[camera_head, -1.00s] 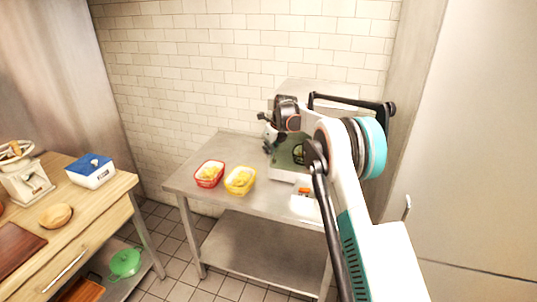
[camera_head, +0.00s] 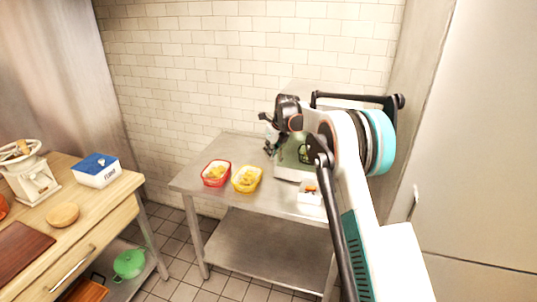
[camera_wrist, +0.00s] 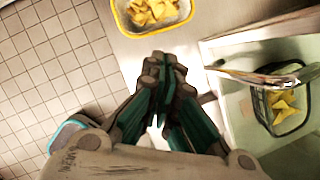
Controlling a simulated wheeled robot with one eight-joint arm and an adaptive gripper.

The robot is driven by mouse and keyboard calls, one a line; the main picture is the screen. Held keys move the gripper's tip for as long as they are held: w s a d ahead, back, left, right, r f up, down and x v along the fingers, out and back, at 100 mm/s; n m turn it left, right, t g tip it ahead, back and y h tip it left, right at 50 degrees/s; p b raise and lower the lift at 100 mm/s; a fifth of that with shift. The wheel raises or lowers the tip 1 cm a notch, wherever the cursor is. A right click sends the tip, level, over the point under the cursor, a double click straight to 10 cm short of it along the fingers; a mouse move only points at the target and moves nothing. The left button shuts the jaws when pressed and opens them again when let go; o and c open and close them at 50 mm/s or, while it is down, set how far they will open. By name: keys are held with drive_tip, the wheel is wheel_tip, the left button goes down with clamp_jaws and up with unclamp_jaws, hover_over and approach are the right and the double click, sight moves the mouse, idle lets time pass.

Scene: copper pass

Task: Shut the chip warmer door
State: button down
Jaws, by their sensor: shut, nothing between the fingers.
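The chip warmer (camera_head: 287,172) stands on the steel table against the tiled wall, partly hidden behind my arm. Its greenish pane or interior shows in the head view. In the wrist view the warmer (camera_wrist: 215,52) fills the right side, with a shiny metal bar, apparently the door handle (camera_wrist: 255,76), across it. A dark basket of chips (camera_wrist: 290,107) shows in or behind the green area. How far the door stands open I cannot tell. My gripper (camera_wrist: 161,62) is shut and empty, left of the handle and apart from it; it also shows at the warmer's left in the head view (camera_head: 267,146).
A red basket (camera_head: 216,173) and a yellow basket (camera_head: 246,179) of chips stand left of the warmer on the steel table (camera_head: 190,181). A small white container (camera_head: 311,198) is at the front. A wooden counter (camera_head: 110,200) is at left, with open floor between.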

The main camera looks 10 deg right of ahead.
drive_tip(key=s+a+r+n+b, duration=0.1)
drive_tip(key=s+r+n+b, duration=0.2)
drive_tip(key=s+r+n, duration=0.85)
drive_tip(key=s+r+n+t+h+b, duration=0.1)
drive_tip(key=s+r+n+t+b, duration=0.25)
drive_tip(key=s, duration=1.35)
drive_tip(key=s+f+n+b, duration=0.1)
drive_tip(key=s+f+n, duration=0.3)
drive_tip(key=s, duration=0.5)
drive_tip(key=s+f+n+b, duration=0.2)
drive_tip(key=s+f+n, duration=0.3)
drive_tip(key=s, duration=0.4)
drive_tip(key=s+d+f+n+b, duration=0.1)
drive_tip(key=s+f+n, duration=0.3)
drive_tip(key=s, duration=0.5)
drive_tip(key=n, duration=0.2)
drive_tip(key=shift+f+n+h, duration=0.2)
drive_tip(key=shift+n+h, duration=0.1)
drive_tip(key=shift+h, duration=0.1)
